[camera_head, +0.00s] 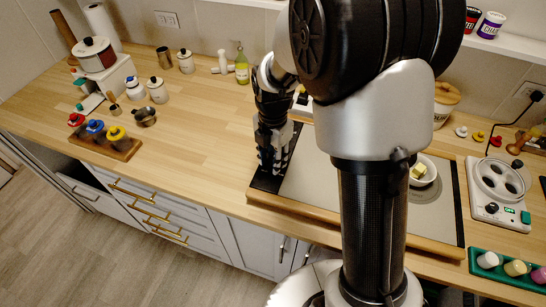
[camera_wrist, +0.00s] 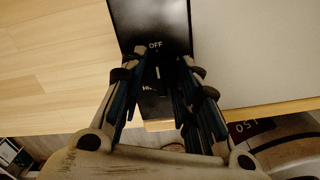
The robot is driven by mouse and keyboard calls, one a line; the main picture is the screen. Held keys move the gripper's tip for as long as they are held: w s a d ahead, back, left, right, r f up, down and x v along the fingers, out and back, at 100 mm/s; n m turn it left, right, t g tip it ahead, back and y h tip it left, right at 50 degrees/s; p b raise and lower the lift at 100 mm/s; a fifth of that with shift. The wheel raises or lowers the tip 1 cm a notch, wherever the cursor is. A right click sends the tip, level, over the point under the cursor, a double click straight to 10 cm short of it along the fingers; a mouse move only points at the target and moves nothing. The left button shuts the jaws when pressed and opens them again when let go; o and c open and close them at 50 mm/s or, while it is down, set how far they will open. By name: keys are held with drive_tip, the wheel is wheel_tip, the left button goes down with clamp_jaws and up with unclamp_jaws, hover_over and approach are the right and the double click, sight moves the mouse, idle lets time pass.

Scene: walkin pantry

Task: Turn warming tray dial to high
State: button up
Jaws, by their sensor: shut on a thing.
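The warming tray (camera_head: 308,185) has a grey top with a black panel at each end and a wooden front edge. In the wrist view its black control panel (camera_wrist: 150,18) shows "OFF" at the far side and a partly hidden "HI" label nearer me. The dark dial (camera_wrist: 158,75) sits between my fingers, with a pale mark that seems to point towards OFF. My gripper (camera_wrist: 157,82) is shut on the dial from above. In the head view my gripper (camera_head: 271,165) stands over the left panel and hides the dial.
A white bowl (camera_head: 429,178) with yellow pieces stands on the tray's right part. A white appliance (camera_head: 498,190) with a round top is farther right. A green tray (camera_head: 505,275) holds several cups. The counter (camera_head: 200,130) left of the tray is mostly clear.

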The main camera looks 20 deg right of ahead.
drive_tip(key=c, duration=0.3)
drive_tip(key=shift+c, duration=0.2)
